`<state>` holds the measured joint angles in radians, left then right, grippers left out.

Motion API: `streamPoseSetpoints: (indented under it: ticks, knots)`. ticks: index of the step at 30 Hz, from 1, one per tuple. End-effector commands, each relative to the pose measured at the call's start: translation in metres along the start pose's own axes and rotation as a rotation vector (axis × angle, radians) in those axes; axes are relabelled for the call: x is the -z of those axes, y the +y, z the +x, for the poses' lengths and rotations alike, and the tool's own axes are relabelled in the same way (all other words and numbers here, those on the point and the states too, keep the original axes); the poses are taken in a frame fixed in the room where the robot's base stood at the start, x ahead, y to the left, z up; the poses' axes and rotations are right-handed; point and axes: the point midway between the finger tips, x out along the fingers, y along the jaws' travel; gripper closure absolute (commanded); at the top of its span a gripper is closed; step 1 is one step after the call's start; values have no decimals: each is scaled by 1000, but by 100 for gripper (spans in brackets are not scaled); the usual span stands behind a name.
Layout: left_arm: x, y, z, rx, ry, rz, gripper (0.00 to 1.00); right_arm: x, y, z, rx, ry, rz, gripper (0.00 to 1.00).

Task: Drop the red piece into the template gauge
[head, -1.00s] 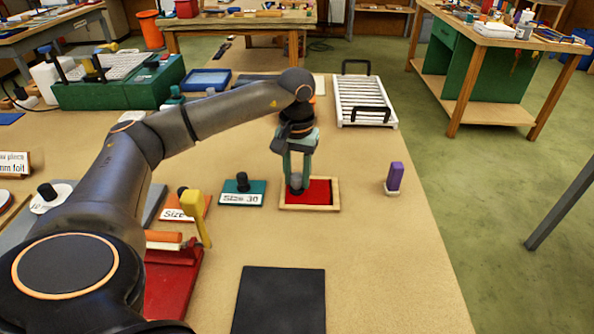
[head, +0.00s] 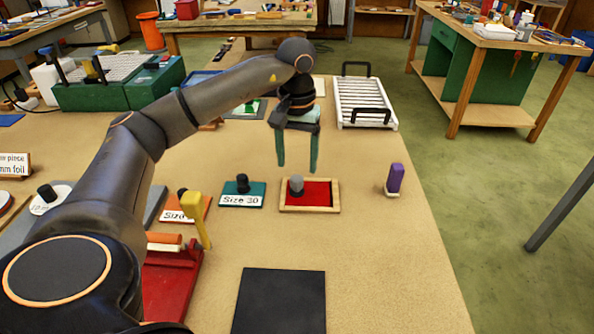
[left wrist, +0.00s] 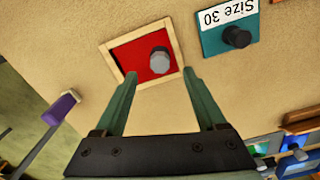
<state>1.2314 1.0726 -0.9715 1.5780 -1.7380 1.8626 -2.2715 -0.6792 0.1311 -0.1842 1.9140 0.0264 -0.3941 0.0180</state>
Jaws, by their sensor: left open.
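The red piece (head: 317,194) lies inside the wooden frame of the template gauge (head: 309,210), with a grey knob (head: 296,185) standing up near its left side. In the left wrist view, the red piece (left wrist: 133,57) fills most of the pale wooden frame (left wrist: 172,41), and the grey knob (left wrist: 160,60) is free of the fingers. My left gripper (head: 296,170) is open and empty, above and behind the frame, fingers pointing down. Its two green fingers also show in the left wrist view (left wrist: 160,100). My right gripper is not in view.
A teal "Size 30" block (head: 242,200) with a black knob stands left of the frame. An orange size block (head: 186,208) is further left. A purple-handled tool (head: 395,178) stands to the right. A black mat (head: 280,300) lies in front.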

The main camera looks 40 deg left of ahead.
Motion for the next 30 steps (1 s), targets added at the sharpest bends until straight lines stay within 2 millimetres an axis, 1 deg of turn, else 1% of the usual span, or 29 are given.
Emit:
streamPoseSetpoints:
  ticks: [1, 3, 7, 10, 15, 30]
  knots:
    - [1, 1, -14, -3, 4, 0, 27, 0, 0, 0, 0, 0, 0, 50]
    - [1, 1, -28, -2, 4, 1, 27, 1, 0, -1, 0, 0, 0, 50]
    - [1, 1, -52, -3, 3, 0, 27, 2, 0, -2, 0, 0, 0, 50]
    - [0, 0, -64, 0, 1, 0, 27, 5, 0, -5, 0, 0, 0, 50]
    - [0, 0, -71, 0, 0, 0, 27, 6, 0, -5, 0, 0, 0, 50]
    - [0, 0, -70, 0, -1, 0, 27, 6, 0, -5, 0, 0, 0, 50]
